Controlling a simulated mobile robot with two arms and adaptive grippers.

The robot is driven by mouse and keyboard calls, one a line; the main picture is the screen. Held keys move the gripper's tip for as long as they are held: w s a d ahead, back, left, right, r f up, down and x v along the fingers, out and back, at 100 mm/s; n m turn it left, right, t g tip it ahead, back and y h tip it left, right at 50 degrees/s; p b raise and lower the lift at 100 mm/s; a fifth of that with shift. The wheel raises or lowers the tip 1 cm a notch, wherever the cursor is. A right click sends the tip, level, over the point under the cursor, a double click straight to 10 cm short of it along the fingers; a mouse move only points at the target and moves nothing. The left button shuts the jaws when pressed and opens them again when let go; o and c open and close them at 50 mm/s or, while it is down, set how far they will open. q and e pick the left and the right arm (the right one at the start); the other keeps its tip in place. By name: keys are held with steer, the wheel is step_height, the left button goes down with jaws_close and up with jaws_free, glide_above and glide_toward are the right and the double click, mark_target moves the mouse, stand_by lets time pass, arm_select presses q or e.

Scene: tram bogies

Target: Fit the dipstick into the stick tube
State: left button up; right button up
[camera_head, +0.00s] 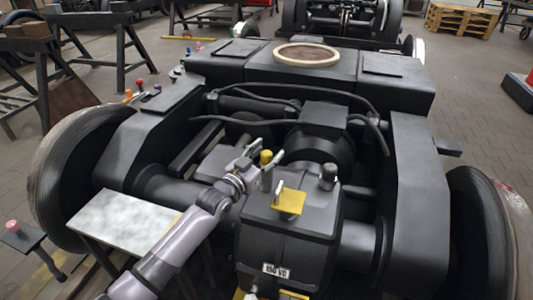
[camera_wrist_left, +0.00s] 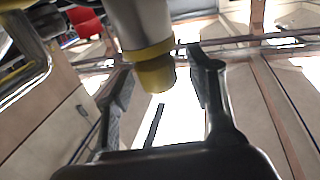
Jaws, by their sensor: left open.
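A short upright grey tube with a yellow top (camera_head: 266,158) stands on the dark gearbox (camera_head: 290,235). My left gripper (camera_head: 266,154) is at this yellow top, open, with its fingers on either side. In the left wrist view the grey tube with its yellow collar and narrower yellow end (camera_wrist_left: 155,70) reaches between the open fingers (camera_wrist_left: 162,82). I cannot tell whether the fingers touch it. I cannot tell whether the yellow top is the dipstick's head or part of the stick tube. No separate dipstick is clearly seen. My right gripper is out of view.
A yellow plate (camera_head: 290,201) and a dark capped post (camera_head: 328,176) stand on the gearbox close by. Black hoses (camera_head: 290,95) arch behind. A pale metal-topped stand (camera_head: 122,217) is at the left, between the wheel (camera_head: 70,180) and my arm.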

arm_select(q)
steer(key=shift+s+f, duration=0.1)
steer(key=v, duration=1.2)
stand_by(0.4)
